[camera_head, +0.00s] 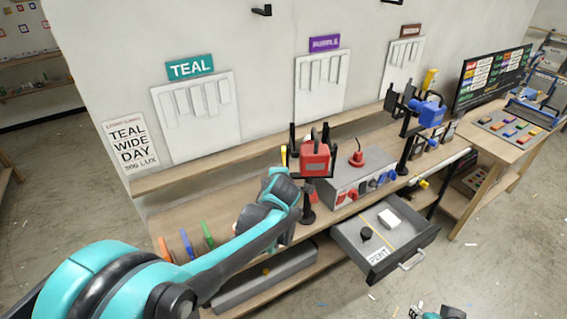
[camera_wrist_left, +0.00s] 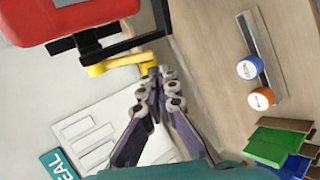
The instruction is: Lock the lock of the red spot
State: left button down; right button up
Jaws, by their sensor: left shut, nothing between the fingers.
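The red spot lamp (camera_head: 315,157) with black flaps sits on a black stand (camera_head: 308,205) on the workbench. Part of its red housing (camera_wrist_left: 60,20) and a black bracket fill the top left of the left wrist view. A yellow lever (camera_wrist_left: 122,64), the lamp's lock, sticks out below the bracket; a bit of yellow shows left of the lamp in the head view (camera_head: 284,155). My left gripper (camera_wrist_left: 160,82) is shut and empty, its fingertips right beside the lever's end; contact cannot be told. My own wrist hides its fingers in the head view. The right fingers cannot be made out.
A blue spot lamp (camera_head: 427,112) stands farther right. A grey box with knobs (camera_head: 358,178) is beside the red lamp. An open drawer (camera_head: 385,240) juts out in front. Orange, blue and green upright plates (camera_head: 187,243) stand at the bench's left end.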

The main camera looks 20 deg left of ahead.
jog(key=shift+a+f, duration=0.1)
jog(key=shift+f, duration=0.1)
jog(key=shift+r+p, duration=0.6)
dwell(0.4)
